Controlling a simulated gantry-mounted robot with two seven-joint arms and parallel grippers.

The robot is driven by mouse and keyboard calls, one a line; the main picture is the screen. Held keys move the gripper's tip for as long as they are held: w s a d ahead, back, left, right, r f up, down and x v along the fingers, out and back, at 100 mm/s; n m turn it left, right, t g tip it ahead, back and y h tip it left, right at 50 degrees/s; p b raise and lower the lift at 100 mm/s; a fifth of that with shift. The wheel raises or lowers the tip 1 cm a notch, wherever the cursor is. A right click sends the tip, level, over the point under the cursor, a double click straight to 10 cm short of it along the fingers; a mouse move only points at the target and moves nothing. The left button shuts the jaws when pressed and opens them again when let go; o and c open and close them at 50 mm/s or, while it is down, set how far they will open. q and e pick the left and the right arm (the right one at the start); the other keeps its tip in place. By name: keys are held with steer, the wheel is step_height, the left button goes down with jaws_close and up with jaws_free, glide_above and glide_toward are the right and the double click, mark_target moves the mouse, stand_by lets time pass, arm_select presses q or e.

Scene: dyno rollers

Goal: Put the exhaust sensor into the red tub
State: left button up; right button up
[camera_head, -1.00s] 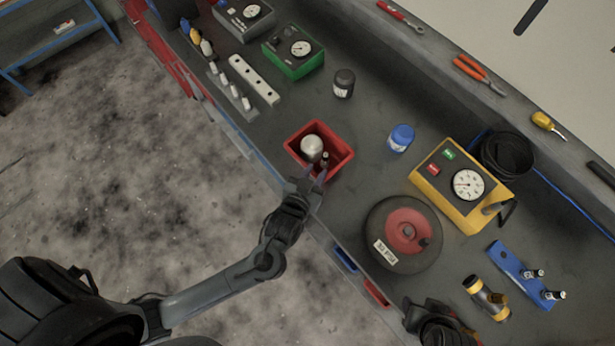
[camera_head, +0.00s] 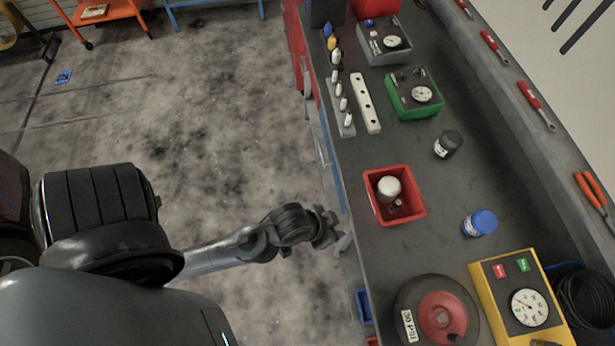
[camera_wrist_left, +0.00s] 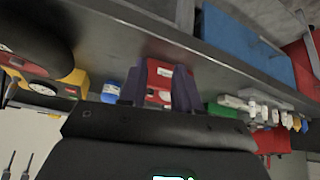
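The red tub (camera_head: 415,213) stands on the bench near its left edge. In it are a pale round-topped object (camera_head: 389,188) and a small dark cylindrical piece with a lighter end (camera_head: 396,206), which looks like the exhaust sensor. My left gripper (camera_head: 344,240) is empty and off the bench's edge, left of and apart from the tub. In the left wrist view its two fingers (camera_wrist_left: 159,88) are spread apart, with the red tub (camera_wrist_left: 158,72) showing beyond them. My right gripper is not in view.
A blue-capped jar (camera_head: 480,223) and a dark jar (camera_head: 448,145) stand right of the tub. A black-and-red round roller (camera_head: 437,312) and a yellow gauge box (camera_head: 519,300) are nearer. A green gauge box (camera_head: 414,93) is behind.

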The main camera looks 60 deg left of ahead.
arm_select(q)
steer(key=s+a+g+y, duration=0.1)
steer(key=s+a+g, duration=0.1)
steer(key=s+a, duration=0.2)
steer(key=shift+s+r+m+g, duration=0.4)
steer(key=shift+s, duration=0.45)
steer(key=shift+d, duration=0.1)
